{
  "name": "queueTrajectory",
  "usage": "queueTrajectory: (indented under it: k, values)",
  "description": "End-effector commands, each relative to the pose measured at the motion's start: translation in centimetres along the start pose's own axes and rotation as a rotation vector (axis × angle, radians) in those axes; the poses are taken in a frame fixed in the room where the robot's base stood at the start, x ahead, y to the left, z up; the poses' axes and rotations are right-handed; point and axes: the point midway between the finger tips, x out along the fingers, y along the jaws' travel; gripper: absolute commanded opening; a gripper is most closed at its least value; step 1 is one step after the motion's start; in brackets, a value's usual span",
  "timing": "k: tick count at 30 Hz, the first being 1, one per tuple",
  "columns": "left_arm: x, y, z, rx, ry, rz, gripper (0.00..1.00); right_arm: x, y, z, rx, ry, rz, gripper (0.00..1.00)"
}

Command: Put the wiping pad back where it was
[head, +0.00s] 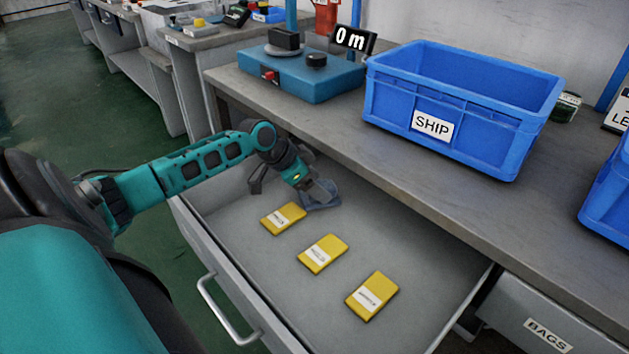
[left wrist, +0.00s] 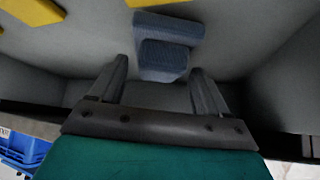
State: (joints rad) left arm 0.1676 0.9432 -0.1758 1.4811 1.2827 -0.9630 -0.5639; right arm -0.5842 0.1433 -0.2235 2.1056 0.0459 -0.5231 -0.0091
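The blue-grey wiping pad (head: 322,197) is at the back left of the open drawer (head: 225,240), beyond the yellow packets. In the left wrist view the pad (left wrist: 166,28) shows as two ribbed parts, one overlapping the other. My left gripper (head: 288,190) reaches down into the drawer at the pad and partly hides it. In the left wrist view my left gripper (left wrist: 160,68) has its fingers apart, with the near part of the pad between the tips and a gap at each side. I cannot tell if the pad rests fully on the drawer floor. My right gripper is out of view.
Yellow packets (head: 323,254) lie in a row in the drawer. The bench above holds a blue SHIP crate (head: 490,130), a teal device (head: 305,85) and a display (head: 353,39). The bench edge overhangs the drawer's back. A BAGS drawer (head: 545,335) is at right.

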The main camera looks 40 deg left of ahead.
Motion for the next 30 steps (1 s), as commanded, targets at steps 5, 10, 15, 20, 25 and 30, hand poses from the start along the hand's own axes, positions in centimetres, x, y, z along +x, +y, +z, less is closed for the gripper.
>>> queueTrajectory:
  k: [5, 10, 15, 20, 25, 30]
  values:
    - [0.0, 0.0, 0.0, 0.0, 0.0, 0.0, 0.8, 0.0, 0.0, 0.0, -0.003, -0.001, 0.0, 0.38]
    - [-0.4, 0.0, -0.3, 0.001, 0.0, -0.001, 0.8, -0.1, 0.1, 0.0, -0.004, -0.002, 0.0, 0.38]
    - [-2.7, -0.1, -0.8, 0.001, -0.004, -0.002, 0.8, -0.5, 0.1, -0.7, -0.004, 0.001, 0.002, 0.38]
    - [-6.1, -0.1, -0.8, 0.001, -0.005, -0.002, 0.8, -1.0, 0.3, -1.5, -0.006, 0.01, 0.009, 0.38]
    - [-9.0, 0.0, -0.7, 0.0, -0.004, -0.001, 0.8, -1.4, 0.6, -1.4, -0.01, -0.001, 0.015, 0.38]
    - [-11.2, 0.0, -0.8, 0.0, -0.002, 0.001, 0.8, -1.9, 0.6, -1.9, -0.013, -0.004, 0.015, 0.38]
